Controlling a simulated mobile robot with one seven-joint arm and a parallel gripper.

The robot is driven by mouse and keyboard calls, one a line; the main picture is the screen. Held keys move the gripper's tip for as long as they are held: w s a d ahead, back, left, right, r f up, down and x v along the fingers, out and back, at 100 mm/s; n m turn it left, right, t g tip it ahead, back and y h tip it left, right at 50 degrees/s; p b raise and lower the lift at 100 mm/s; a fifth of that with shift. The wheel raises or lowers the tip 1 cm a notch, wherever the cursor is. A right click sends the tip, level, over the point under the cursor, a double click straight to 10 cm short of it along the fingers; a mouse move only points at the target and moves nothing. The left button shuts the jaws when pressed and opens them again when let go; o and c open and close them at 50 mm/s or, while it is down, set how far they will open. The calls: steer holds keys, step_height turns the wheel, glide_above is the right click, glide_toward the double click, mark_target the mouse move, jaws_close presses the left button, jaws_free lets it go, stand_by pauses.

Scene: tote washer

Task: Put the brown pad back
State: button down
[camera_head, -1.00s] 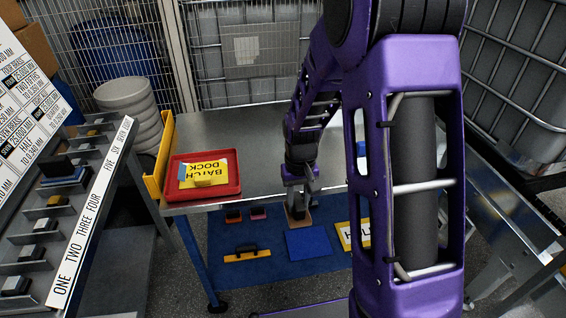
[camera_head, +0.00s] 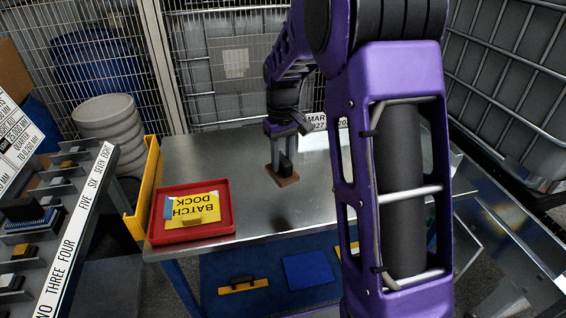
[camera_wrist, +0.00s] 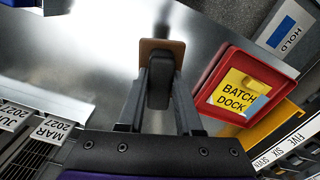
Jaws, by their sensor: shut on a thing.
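The brown pad (camera_head: 282,177) is a thin, flat square with a dark upright grip on top. My gripper (camera_head: 284,146) is shut on that grip and holds the pad over the steel tabletop, apparently a little above it. In the wrist view the brown pad (camera_wrist: 174,46) sits beyond the fingertips, with the dark grip between the fingers of my gripper (camera_wrist: 160,80). The contact itself is partly hidden by the fingers.
A red tray (camera_head: 231,222) with a yellow BATCH DOCK card is at the table's left. A numbered rack (camera_head: 72,240) with several dark blocks stands further left. The lower blue shelf (camera_head: 215,272) holds a yellow-based tool and a blue square. The middle tabletop is bare.

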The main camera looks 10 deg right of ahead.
steer(key=shift+f, duration=0.1)
steer(key=shift+f+b, duration=2.15)
steer(key=shift+f, duration=1.3)
steer(key=shift+f, duration=0.15)
steer(key=shift+f, duration=0.35)
steer(key=shift+f+b, duration=0.15)
steer(key=shift+b, duration=0.15)
steer(key=shift+f+b, duration=0.3)
steer(key=shift+f, duration=0.25)
steer(key=shift+f, duration=0.1)
steer(key=shift+f+b, duration=0.35)
steer(key=shift+f, duration=0.2)
steer(key=shift+f, duration=0.15)
